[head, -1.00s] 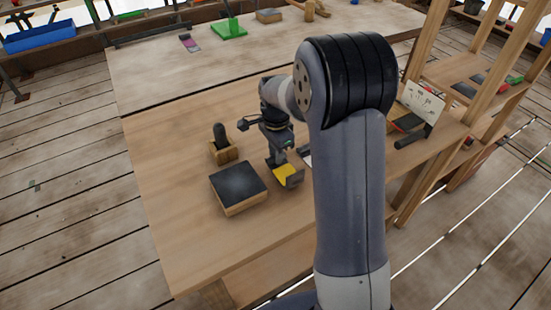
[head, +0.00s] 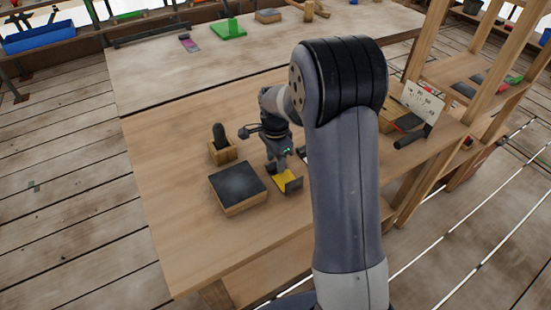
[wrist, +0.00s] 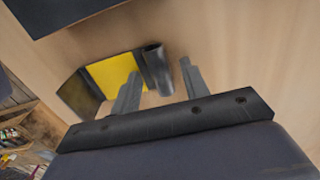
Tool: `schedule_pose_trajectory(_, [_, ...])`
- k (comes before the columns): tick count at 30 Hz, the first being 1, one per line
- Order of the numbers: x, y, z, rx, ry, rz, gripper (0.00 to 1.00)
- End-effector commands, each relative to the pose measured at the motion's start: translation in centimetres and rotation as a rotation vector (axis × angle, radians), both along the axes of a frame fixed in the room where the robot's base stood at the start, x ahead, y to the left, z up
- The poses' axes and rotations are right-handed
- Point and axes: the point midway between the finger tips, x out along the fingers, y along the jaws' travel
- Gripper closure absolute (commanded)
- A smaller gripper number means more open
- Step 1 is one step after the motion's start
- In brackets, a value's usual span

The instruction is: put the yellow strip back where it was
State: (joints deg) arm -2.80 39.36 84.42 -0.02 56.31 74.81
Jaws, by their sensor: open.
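The yellow strip (head: 283,183) lies flat on the bench, to the right of a black-topped wooden block. It also shows in the wrist view (wrist: 113,74), between a dark angled flap (wrist: 79,97) and a dark rolled edge (wrist: 158,70). I cannot tell whether these dark parts belong to the strip or to a holder. My gripper (wrist: 160,84) is open, with its two fingers either side of the rolled edge in the picture. Whether they touch it is unclear. In the head view my gripper (head: 283,166) is right at the yellow strip, and its fingertips are hard to make out.
The black-topped block (head: 238,186) stands close by on the left. Behind it is a small wooden holder (head: 222,152) with a dark upright handle. A white card (head: 424,102) stands at the right. My arm hides part of the bench. The front left bench is clear.

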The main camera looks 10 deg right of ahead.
Motion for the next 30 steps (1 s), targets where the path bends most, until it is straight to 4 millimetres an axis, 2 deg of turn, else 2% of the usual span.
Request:
schedule_pose_trajectory(5, [0.1, 0.0, 1.0, 0.0, -0.004, 0.0, 0.57])
schedule_pose_trajectory(8, [0.1, 0.0, 2.7, 0.0, -0.006, 0.0, 0.57])
schedule_pose_trajectory(15, [0.1, 0.0, 8.0, 0.0, -0.006, 0.0, 0.57])
schedule_pose_trajectory(21, [0.1, 0.0, 11.2, 0.0, -0.003, 0.0, 0.57])
schedule_pose_trajectory(25, [0.1, 0.0, 12.1, 0.001, -0.002, 0.0, 0.57])
schedule_pose_trajectory(30, [0.0, 0.0, 12.4, 0.0, 0.0, 0.0, 0.57])
